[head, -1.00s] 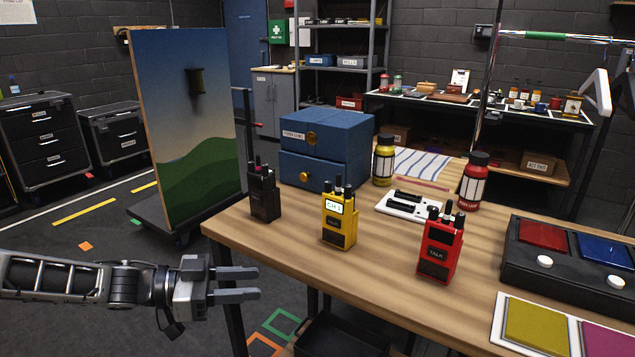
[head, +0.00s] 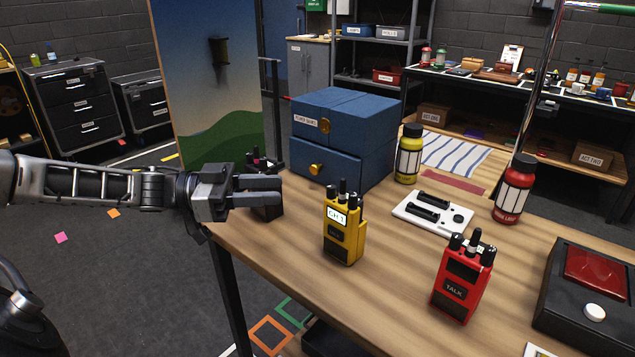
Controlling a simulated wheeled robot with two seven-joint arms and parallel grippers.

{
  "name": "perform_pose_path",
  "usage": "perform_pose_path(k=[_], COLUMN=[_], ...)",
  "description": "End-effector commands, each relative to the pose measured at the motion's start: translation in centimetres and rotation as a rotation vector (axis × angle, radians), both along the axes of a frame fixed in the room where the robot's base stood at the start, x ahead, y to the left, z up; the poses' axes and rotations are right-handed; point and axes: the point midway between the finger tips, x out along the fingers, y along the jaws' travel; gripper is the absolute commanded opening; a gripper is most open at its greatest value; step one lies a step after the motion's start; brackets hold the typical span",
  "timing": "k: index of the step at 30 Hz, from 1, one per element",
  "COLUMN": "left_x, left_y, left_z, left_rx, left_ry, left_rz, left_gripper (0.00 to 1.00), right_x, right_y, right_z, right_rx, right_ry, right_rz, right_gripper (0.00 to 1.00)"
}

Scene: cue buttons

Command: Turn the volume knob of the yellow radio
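The yellow radio (head: 344,236) stands upright on the wooden table, its lit screen reading CH 3. Several black stubs, knobs or an antenna, rise from its top; I cannot tell which is the volume knob. My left gripper (head: 281,196) is level with the radio's top, to its left and apart from it. Its two fingers point right and look close together, with nothing seen between them. They cover part of a black radio (head: 266,211) behind. A red radio (head: 462,281) marked TALK stands to the right.
A blue drawer box (head: 345,140) stands behind the yellow radio. A white switch panel (head: 433,214), a yellow bottle (head: 408,155) and a red bottle (head: 513,190) are behind and right. A black button box (head: 590,300) is at right. Bare tabletop surrounds the yellow radio.

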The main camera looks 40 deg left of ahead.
Motion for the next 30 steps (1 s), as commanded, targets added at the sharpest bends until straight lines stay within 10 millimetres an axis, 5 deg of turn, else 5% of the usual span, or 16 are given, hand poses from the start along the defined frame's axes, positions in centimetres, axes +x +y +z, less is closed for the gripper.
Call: perform_pose_path(k=[12, 25, 30], left_x=[4.7, 5.4, 5.3], left_y=[-6.1, -6.8, -6.8], left_z=[0.3, 0.0, 0.0], left_rx=[-0.002, 0.001, 0.001], left_ry=[-0.004, 0.000, 0.000], left_rz=[-0.001, 0.001, 0.001], left_gripper=[0.36, 0.36, 0.00], right_x=[0.2, 0.4, 0.4], right_y=[-0.2, -0.4, -0.4], right_z=[0.8, 0.9, 0.9], right_rx=[-0.028, -0.039, -0.038], right_ry=[0.003, -0.004, -0.005], right_rz=[0.007, 0.015, 0.014], right_gripper=[0.36, 0.36, 0.36])
